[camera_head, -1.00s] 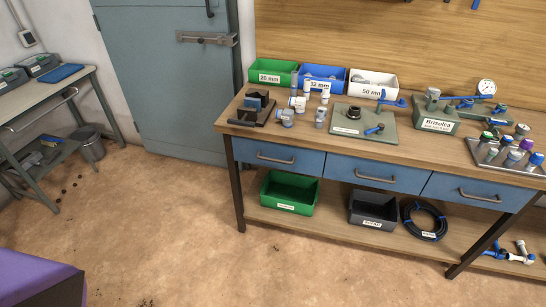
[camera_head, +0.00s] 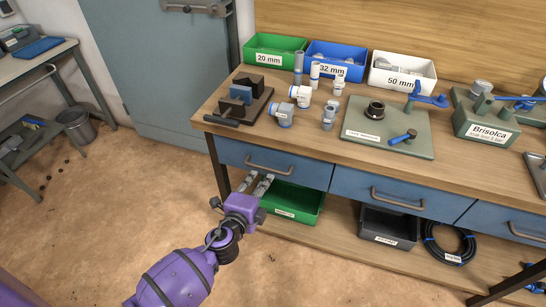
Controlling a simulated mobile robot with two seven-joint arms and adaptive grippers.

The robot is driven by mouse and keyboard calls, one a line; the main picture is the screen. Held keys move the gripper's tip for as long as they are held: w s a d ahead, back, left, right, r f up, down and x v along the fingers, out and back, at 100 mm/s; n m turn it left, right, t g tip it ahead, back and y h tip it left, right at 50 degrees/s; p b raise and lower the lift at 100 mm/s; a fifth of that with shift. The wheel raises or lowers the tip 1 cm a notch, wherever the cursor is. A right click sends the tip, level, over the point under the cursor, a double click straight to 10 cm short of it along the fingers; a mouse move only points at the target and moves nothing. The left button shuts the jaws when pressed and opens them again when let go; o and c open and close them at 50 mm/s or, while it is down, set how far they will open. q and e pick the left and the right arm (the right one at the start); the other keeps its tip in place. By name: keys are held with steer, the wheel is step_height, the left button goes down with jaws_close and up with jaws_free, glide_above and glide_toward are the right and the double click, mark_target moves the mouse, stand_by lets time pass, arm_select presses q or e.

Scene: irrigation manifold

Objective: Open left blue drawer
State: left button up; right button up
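The left blue drawer (camera_head: 312,175) is at the left end of the workbench front and looks shut, flush with its neighbours. Its grey bar handle (camera_head: 270,169) runs across the middle of the front. My purple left gripper (camera_head: 259,178) reaches up from below, with its two grey fingers apart and nothing seen between them. The fingertips show just under the left part of the handle; I cannot tell whether they touch it. My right gripper is not in view.
A middle blue drawer (camera_head: 368,200) and a right one (camera_head: 490,218) sit beside it. A green bin (camera_head: 306,212) and a dark grey bin (camera_head: 385,228) stand on the lower shelf. The bench top (camera_head: 232,140) holds bins, fittings and a vise.

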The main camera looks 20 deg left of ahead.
mark_target(267, 170)
arm_select(q)
steer(key=shift+w+d+r+m, duration=0.15)
steer(key=shift+w+m, duration=0.25)
steer(key=shift+w, duration=0.7)
steer(key=shift+b+x, duration=0.3)
steer(key=shift+x, duration=2.1)
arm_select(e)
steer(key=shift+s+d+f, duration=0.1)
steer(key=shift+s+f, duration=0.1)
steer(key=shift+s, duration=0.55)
arm_select(q)
steer(key=shift+c, duration=0.2)
jaws_close()
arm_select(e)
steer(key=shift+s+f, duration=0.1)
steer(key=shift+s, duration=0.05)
